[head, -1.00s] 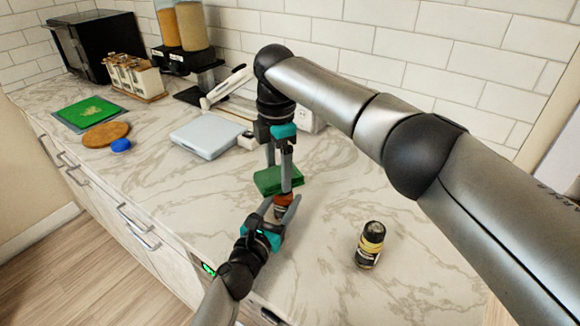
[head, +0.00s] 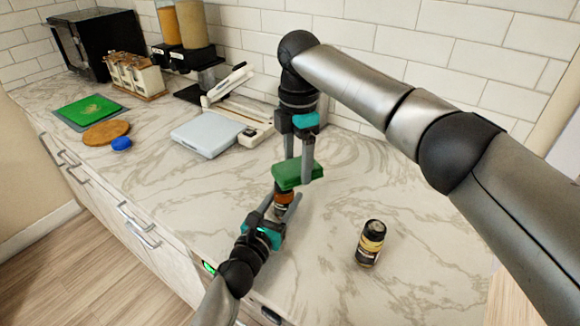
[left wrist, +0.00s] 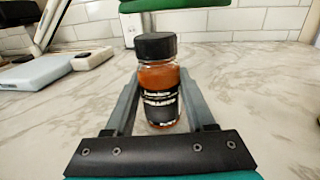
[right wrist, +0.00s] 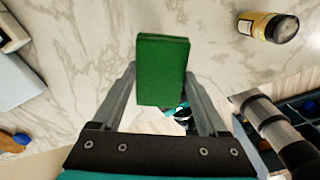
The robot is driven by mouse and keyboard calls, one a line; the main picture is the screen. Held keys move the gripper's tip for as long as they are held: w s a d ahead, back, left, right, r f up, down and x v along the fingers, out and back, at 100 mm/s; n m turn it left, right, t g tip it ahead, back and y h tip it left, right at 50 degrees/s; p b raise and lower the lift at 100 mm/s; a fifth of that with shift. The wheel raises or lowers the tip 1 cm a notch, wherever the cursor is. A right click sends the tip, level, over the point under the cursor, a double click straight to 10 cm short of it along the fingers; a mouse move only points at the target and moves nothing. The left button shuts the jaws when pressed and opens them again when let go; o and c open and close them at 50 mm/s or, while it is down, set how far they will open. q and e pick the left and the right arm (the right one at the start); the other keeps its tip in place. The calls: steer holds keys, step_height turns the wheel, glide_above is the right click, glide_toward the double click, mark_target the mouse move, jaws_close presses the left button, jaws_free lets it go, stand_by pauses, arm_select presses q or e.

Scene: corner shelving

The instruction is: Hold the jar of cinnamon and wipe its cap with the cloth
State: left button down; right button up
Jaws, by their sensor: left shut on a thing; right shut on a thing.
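The cinnamon jar (left wrist: 158,80), with orange-brown contents, a black label and a black cap (left wrist: 156,46), stands upright in the left wrist view. My left gripper (head: 284,205) is shut on its body; the jar also shows in the head view (head: 282,203). The cloth is a folded green block (head: 297,174), held by my right gripper (head: 298,178) above the jar. The cloth also shows in the right wrist view (right wrist: 161,70), between the fingers. In the left wrist view, a gap shows between the cap and the green cloth (left wrist: 172,4).
A second jar with a yellow label (head: 370,243) stands on the counter at right. A grey scale (head: 206,134) and a white slicer (head: 240,108) stand behind at left. A green board (head: 88,108), round wooden board (head: 106,133) and blue item (head: 121,144) lie farther left.

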steer(key=shift+r, duration=3.15)
arm_select(q)
steer(key=shift+c, duration=0.8)
jaws_free()
steer(key=shift+s, duration=0.1)
steer(key=v, duration=1.2)
steer(key=shift+a, duration=0.1)
